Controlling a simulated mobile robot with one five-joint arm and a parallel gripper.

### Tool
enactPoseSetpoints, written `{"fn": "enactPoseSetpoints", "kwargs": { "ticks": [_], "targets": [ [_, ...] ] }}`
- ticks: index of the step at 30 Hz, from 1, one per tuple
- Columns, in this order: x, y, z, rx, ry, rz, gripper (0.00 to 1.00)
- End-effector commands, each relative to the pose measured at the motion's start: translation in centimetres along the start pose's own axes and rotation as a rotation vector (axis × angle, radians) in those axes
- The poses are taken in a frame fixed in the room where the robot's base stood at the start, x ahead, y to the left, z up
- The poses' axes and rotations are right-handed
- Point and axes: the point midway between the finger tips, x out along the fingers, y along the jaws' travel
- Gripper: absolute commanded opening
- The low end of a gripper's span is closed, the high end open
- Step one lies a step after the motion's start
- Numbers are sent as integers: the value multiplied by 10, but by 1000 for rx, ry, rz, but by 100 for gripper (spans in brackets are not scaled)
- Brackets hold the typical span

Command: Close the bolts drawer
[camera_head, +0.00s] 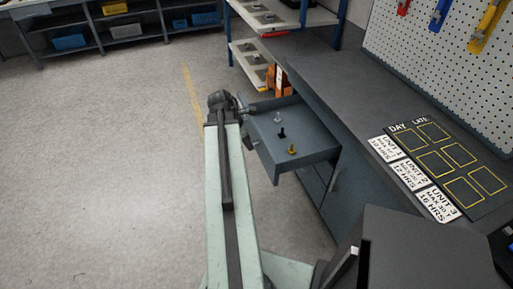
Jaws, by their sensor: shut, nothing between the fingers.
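The open drawer (303,153) is pulled out from the dark blue-grey cabinet under the workbench, near the picture's middle. Three bolt-like pieces lie or stand in it: a silver one (278,117), a black one (282,133) and a brass one (292,149). My gripper (243,108) is at the far end of my pale green arm, by the drawer's far left front corner. It is shut and holds nothing. It is small here, and I cannot tell whether it touches the drawer front. My arm runs along the drawer's left side and hides part of the floor.
The workbench top (345,85) runs along the right, with a black board (450,165) marked DAY and LATE and white unit cards. A pegboard (440,60) holds tools. A shelf rack (265,50) stands beyond the drawer. The floor (120,150) at left is clear.

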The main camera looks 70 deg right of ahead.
Motion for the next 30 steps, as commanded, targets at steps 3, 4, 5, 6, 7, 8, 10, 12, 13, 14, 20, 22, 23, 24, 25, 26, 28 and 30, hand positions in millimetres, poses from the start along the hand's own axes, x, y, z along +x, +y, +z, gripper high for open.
{"fn": "enactPoseSetpoints", "kwargs": {
  "ticks": [3, 4, 5, 6, 7, 8, 10, 12, 13, 14, 20, 22, 23, 24, 25, 26, 28, 30],
  "targets": [
    [35, 0, -5, 1, 1, 0, 0],
    [42, 0, -5, 1, 1, -1, 0],
    [49, 0, -5, 2, 1, -1, 0],
    [58, 0, -5, 2, 1, -1, 0],
    [65, 0, -5, 2, 1, -1, 0],
    [71, 0, -6, 2, 1, -1, 0],
    [86, 0, -5, 1, 1, -1, 0],
    [100, 0, -5, 1, 1, 0, 0],
    [95, 1, 3, 3, 1, -1, 0],
    [93, 1, 10, 3, 1, 0, 0],
    [100, 1, 32, 1, 2, 0, 0],
    [101, 1, 34, 0, 2, 0, 0],
    [102, 1, 35, 0, 2, 1, 0],
    [102, 1, 35, -1, 2, 1, 0],
    [102, 1, 35, -1, 2, 1, 0],
    [102, 1, 35, -1, 1, 1, 0],
    [102, 1, 35, -1, 1, 1, 0],
    [102, 1, 35, -1, 1, 1, 0]
  ]
}}
